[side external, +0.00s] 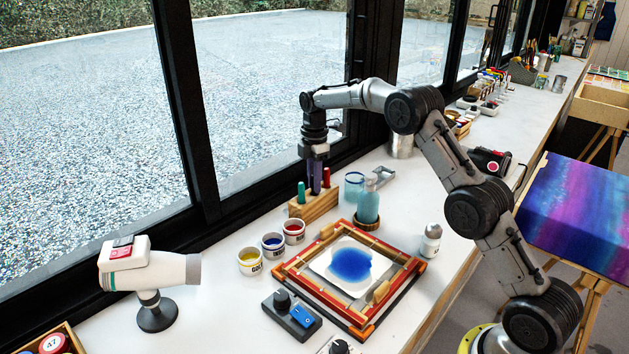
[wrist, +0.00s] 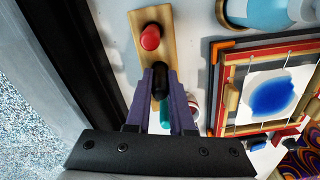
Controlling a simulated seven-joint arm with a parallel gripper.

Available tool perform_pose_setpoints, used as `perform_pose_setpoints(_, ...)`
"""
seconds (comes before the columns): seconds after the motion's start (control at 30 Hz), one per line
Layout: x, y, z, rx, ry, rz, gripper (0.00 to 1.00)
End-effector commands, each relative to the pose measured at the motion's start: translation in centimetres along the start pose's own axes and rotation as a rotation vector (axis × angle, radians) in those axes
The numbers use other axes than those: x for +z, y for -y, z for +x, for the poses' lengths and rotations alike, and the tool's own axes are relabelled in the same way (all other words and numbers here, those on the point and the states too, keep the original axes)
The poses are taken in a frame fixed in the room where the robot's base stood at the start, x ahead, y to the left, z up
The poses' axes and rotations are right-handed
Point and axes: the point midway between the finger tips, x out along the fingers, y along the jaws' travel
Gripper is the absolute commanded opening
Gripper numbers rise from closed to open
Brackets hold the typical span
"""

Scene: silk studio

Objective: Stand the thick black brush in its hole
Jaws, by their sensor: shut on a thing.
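My gripper (side external: 315,186) points straight down over the wooden brush block (side external: 313,208), at the block's middle. In the wrist view, its purple fingers (wrist: 160,74) are shut on the thick black brush (wrist: 159,84). The brush is between a red handle (wrist: 151,37) and a teal handle (wrist: 166,113). Both of these stand upright in the block, and they also show in the side view as red (side external: 326,177) and teal (side external: 301,191). The black brush's lower end and its hole are hidden by the fingers, so I cannot tell how deep it sits.
A glass jar (side external: 354,186) and a blue bottle (side external: 368,204) stand right of the block. Paint pots (side external: 272,243) are in front. A wooden frame (side external: 297,284) with blue-dyed cloth (side external: 350,263) lies nearby. The black window frame (side external: 240,207) is close behind the block.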

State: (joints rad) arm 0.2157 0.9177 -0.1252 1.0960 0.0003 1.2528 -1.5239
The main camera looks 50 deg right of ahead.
Motion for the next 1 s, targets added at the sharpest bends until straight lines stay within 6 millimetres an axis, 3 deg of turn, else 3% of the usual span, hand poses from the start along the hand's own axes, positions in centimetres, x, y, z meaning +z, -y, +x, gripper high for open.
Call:
perform_pose_setpoints(0.33,0.0,0.0,0.4,0.000,0.000,0.000,0.00)
perform_pose_setpoints(0.37,0.0,0.0,0.3,0.000,0.000,0.000,0.26)
perform_pose_setpoints(0.53,0.0,0.0,0.3,0.000,0.000,0.000,0.56)
perform_pose_setpoints(0.87,0.0,0.0,0.2,0.001,0.000,0.000,0.56)
perform_pose_setpoints(1.0,0.0,-0.1,-1.2,0.004,0.000,0.000,0.56)
